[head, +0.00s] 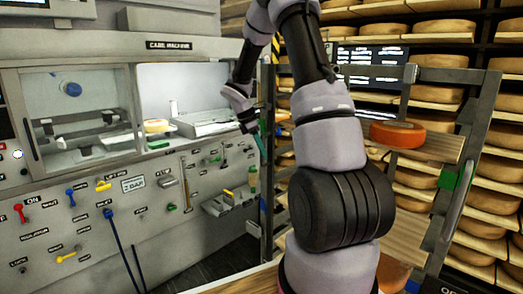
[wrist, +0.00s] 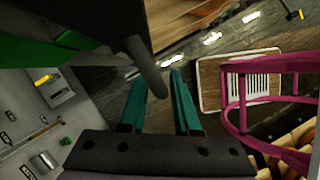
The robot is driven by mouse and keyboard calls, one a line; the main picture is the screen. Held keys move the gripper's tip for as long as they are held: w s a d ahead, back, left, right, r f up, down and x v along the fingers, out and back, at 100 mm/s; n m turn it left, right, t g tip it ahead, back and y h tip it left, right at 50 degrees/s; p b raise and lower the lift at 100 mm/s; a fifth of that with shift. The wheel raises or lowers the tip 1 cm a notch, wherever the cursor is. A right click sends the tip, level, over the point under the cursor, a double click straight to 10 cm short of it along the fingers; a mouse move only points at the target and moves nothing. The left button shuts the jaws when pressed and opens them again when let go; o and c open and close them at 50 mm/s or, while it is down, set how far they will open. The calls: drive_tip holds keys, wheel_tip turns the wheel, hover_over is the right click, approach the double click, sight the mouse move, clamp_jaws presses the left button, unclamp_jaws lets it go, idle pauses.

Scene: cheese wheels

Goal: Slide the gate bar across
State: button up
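My gripper (head: 258,143) is at the left post of the cheese rack, beside the control panel in the head view. Its teal fingers also show in the wrist view (wrist: 158,78), spread apart. A dark bar with a rounded end (wrist: 150,72) reaches down between the fingertips or just in front of them; I cannot tell whether they touch it. A green part (wrist: 35,48) lies beside it at the upper left. In the head view a grey metal bar (head: 365,70) crosses the top of the rack's front. I cannot tell for certain which is the gate bar.
The cheese machine's panel (head: 100,215) with levers and knobs fills the left. An orange cheese wheel (head: 397,133) sits on a wooden shelf (head: 435,149). A green block (head: 447,180) is on the right-hand frame.

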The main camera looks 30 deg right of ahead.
clamp_jaws()
idle(1.2)
